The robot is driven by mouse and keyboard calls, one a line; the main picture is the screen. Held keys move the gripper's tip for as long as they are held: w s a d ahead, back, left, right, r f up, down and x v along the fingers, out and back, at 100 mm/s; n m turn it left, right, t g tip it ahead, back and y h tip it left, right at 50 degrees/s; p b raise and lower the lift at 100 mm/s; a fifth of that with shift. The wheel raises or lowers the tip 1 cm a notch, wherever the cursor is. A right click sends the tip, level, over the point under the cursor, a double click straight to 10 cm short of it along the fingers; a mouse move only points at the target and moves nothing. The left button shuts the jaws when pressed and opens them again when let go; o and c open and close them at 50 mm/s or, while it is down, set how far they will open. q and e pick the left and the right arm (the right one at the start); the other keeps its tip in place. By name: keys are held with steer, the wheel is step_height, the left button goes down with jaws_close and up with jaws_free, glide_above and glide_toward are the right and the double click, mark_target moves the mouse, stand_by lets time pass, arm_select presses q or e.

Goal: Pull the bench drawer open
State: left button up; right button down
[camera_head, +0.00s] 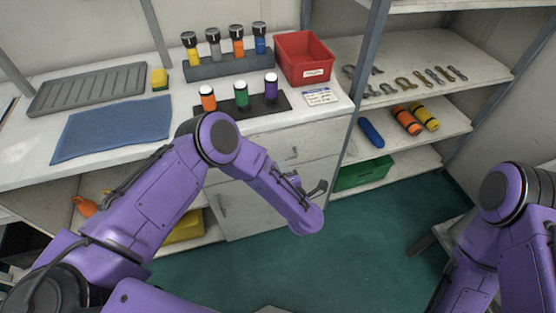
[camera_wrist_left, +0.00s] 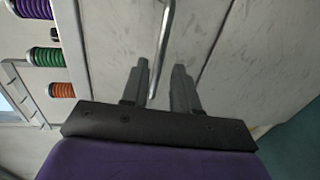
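The bench drawer (camera_head: 310,145) is a pale, scuffed front under the white worktop, and it looks flush with the bench. Its metal bar handle (camera_wrist_left: 166,38) shows in the left wrist view, running down between the two fingers of my left gripper (camera_wrist_left: 160,85). The fingers stand apart with the bar between them, and I see a gap on each side. In the head view my left gripper (camera_head: 303,184) is in front of the drawer, partly hidden by my wrist. My right arm shows at the right, but its gripper is out of the picture.
On the worktop are a red bin (camera_head: 305,58), a rack of capped cylinders (camera_head: 225,64), a strip with several coloured spools (camera_head: 241,97) and a blue mat (camera_head: 110,128). A cupboard door (camera_head: 245,208) is below the drawer. The green floor (camera_head: 270,270) in front is clear.

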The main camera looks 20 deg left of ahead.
arm_select(q)
steer(key=x, duration=0.5)
steer(key=shift+s+r, duration=0.1)
jaws_close()
